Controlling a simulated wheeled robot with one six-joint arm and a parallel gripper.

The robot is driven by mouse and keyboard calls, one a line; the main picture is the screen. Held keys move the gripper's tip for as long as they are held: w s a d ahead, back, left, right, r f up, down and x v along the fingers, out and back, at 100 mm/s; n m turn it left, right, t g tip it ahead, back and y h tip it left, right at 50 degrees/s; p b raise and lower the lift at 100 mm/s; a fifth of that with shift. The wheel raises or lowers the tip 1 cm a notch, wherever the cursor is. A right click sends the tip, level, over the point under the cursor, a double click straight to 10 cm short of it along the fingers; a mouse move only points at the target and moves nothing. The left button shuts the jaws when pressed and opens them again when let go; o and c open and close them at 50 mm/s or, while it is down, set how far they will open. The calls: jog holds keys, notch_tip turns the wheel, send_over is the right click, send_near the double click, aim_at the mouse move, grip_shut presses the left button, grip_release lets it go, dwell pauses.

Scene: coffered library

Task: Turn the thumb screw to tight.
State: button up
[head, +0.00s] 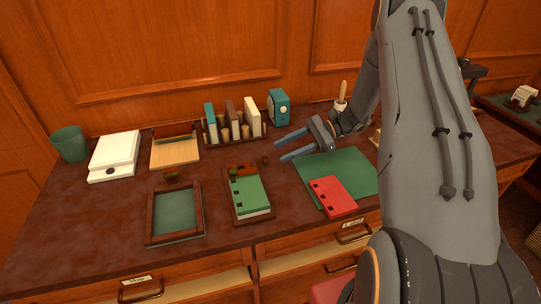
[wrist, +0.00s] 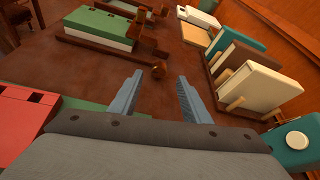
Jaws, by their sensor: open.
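The wrist view (wrist: 160,77) shows both fingers spread. Any tightness marking is too small to read.
A rack of books (head: 233,127) and a teal box (head: 279,107) stand behind the gripper. A red binder (head: 333,196) lies on a green mat (head: 355,165) at right. A framed tray (head: 174,212), white scale (head: 115,155) and green cup (head: 69,144) are at left.

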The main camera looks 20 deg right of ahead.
aim_at(270, 164)
jog(key=p+x, duration=0.2)
jog(key=x, duration=0.4)
jog(key=shift+s, duration=0.1)
jog(key=c, duration=1)
jog(key=shift+c, duration=0.2)
